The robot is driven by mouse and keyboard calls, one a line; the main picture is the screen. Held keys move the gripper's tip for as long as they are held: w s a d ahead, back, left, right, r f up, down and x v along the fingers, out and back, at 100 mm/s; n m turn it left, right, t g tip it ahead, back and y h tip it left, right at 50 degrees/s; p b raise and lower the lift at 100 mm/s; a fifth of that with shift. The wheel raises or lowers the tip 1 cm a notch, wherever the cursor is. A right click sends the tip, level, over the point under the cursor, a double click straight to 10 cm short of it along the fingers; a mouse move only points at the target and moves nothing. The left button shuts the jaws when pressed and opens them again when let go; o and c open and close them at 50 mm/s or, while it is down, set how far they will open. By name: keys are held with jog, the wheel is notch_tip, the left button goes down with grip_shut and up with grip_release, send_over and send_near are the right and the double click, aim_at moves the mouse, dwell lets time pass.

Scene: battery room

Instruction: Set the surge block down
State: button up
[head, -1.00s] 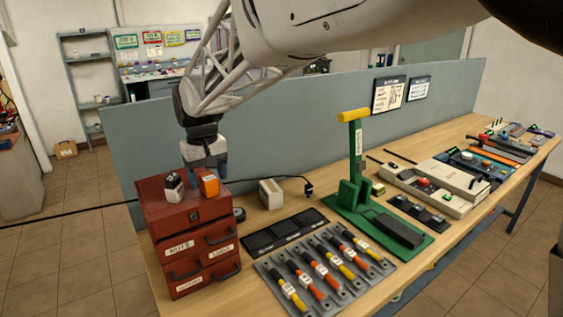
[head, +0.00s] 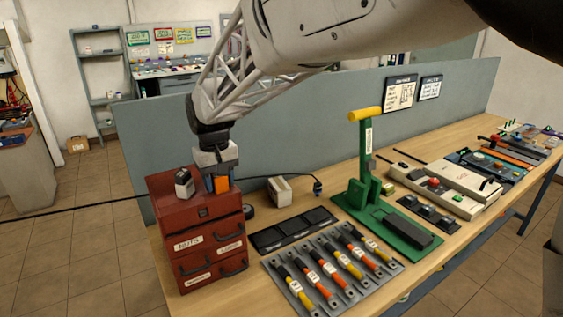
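An orange block (head: 221,185) sits at the top of the red drawer cabinet (head: 195,225). My gripper (head: 221,181) points down over it, with a finger on each side of the block. Whether the fingers press on it or stand a little apart is too small to tell. The block's upper part is hidden by the gripper, and I cannot tell whether it rests fully on the cabinet top. A grey-and-black block (head: 184,183) stands just left of it on the cabinet. No readable label shows which block is the surge block.
A white block (head: 279,191) stands on the bench behind a dark three-part tray (head: 293,231). A grey panel with several coloured handles (head: 332,270) and a green lever stand (head: 385,225) lie to the right. A grey partition (head: 320,135) runs behind. A black cable crosses behind the cabinet.

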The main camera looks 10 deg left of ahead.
jog(key=c, duration=0.7)
jog(key=shift+o, duration=0.2)
jog(key=shift+r, duration=0.15)
jog(key=shift+r, duration=0.9)
jog(key=shift+s+d+r, duration=0.1)
jog(key=shift+r, duration=0.7)
jog(key=s+d+r, duration=0.1)
jog(key=s+d, duration=0.9)
jog(key=s, duration=0.1)
jog(key=shift+s+d+r, duration=0.15)
jog(key=shift+s, duration=0.25)
